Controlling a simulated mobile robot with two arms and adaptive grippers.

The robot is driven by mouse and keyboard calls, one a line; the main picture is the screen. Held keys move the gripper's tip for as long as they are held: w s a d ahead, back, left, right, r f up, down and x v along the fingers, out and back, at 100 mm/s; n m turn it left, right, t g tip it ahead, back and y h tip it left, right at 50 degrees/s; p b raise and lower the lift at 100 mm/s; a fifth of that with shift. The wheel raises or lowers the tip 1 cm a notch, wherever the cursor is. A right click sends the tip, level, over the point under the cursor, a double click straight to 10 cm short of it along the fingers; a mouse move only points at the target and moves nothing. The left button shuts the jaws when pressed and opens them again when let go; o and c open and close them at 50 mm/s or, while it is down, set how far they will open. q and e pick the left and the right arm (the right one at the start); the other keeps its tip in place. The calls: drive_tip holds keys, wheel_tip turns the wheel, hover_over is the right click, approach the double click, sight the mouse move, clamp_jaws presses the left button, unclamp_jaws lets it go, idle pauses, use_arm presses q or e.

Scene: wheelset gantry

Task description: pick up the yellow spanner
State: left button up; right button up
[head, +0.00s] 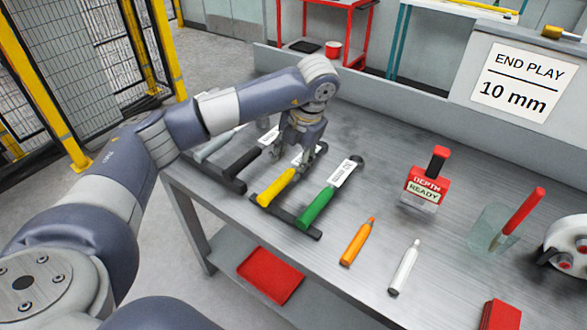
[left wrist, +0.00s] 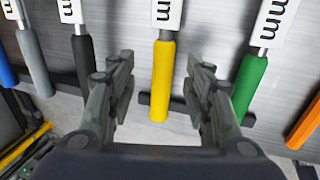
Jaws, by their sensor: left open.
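The yellow spanner (head: 275,187) lies on a dark rack on the metal bench, between a black-handled spanner (head: 247,159) and a green-handled spanner (head: 315,208). My left gripper (head: 292,164) is over the yellow spanner and partly hides its upper part in the head view. In the left wrist view, the yellow handle (left wrist: 164,75) stands between the two open fingers of my left gripper (left wrist: 163,85), with a gap on each side. A white label sits above the handle. I cannot tell the exact height of the fingers over it. My right gripper is not in view.
The dark rack bar (head: 309,233) runs under the handles. An orange marker (head: 357,243) and a white marker (head: 404,268) lie to the right. A red tray (head: 271,275) sits on the lower shelf.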

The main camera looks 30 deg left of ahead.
sight(287, 175)
use_arm(q)
drive_tip(key=shift+f, duration=0.35)
drive_tip(key=p+x, duration=0.1)
drive_tip(key=x, duration=0.1)
drive_tip(key=p+x, duration=0.1)
drive_tip(key=x, duration=0.1)
drive_tip(key=shift+s+f, duration=0.2)
drive_tip(key=shift+s, duration=0.05)
drive_tip(key=shift+f, duration=0.25)
drive_tip(key=shift+w, duration=0.1)
drive_tip(key=shift+c, duration=1)
clamp_jaws()
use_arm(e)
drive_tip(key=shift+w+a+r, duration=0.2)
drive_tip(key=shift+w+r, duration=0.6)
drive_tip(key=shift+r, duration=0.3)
